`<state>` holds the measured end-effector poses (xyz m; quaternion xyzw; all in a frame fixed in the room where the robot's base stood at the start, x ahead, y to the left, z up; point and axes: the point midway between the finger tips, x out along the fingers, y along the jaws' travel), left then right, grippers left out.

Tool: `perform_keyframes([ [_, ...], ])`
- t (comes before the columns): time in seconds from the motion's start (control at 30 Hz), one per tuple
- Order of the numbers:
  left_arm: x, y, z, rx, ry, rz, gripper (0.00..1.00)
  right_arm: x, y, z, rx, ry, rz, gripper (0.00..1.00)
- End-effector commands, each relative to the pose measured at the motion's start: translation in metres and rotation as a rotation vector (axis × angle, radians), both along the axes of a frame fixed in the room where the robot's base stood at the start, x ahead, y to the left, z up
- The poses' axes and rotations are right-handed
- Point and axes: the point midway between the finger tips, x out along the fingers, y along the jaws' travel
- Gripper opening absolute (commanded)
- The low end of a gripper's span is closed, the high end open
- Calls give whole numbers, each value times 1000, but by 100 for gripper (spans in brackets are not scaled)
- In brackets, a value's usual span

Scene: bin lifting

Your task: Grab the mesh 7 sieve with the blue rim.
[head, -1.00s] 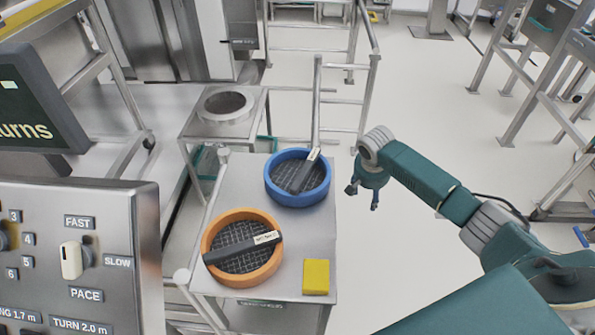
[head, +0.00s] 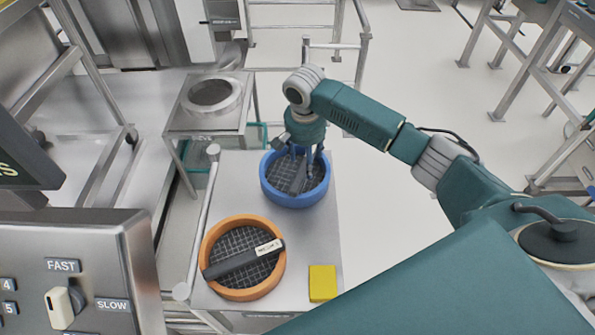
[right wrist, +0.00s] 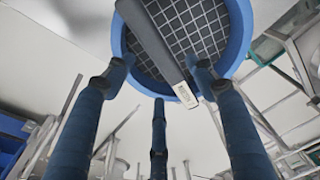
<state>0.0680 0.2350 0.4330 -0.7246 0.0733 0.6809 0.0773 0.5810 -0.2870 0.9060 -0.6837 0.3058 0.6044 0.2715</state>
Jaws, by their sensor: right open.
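The blue-rimmed round sieve (head: 290,199) sits at the far part of the metal table, with dark mesh and a dark bar across it. It also shows at the top of the right wrist view (right wrist: 240,32), where the bar (right wrist: 160,45) carries a small pale label too small to read. My right gripper (head: 303,160) is over the blue sieve, its fingers spread and empty. In the right wrist view the bar lies between the spread fingers; I cannot tell if any finger touches it. My left gripper is not in view.
An orange-rimmed sieve (head: 214,277) with a labelled dark bar stands nearer on the same table (head: 322,228). A yellow block (head: 322,283) lies right of it. A rail (head: 200,220) runs along the table's left edge. A control panel (head: 110,255) fills the lower left.

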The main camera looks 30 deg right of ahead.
Motion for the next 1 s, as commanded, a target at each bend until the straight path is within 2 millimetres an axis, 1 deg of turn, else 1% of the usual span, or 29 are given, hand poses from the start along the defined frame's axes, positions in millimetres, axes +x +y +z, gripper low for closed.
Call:
perform_keyframes([
  [0.07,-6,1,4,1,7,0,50,1,-1,-6,0,2,-1,56],
  [0.17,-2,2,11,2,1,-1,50,2,-2,-20,-1,4,-1,56],
  [0.33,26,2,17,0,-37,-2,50,5,-4,-45,0,3,-1,56],
  [0.4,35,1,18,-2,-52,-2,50,5,-4,-50,-1,1,1,56],
  [0.47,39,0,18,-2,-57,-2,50,6,-5,-52,-1,1,0,56],
  [0.63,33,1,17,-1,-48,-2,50,6,-5,-52,0,0,1,56],
  [0.67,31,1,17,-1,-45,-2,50,6,-5,-52,0,0,1,52],
  [0.7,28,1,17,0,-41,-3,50,6,-5,-52,0,0,0,44],
  [0.87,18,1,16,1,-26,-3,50,6,-5,-52,0,0,0,12],
  [0.9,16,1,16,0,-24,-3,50,6,-5,-52,0,0,0,4],
  [0.93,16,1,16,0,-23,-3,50,6,-5,-52,0,0,0,0],
  [1.0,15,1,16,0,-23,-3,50,7,-5,-50,0,-3,0,0],
])
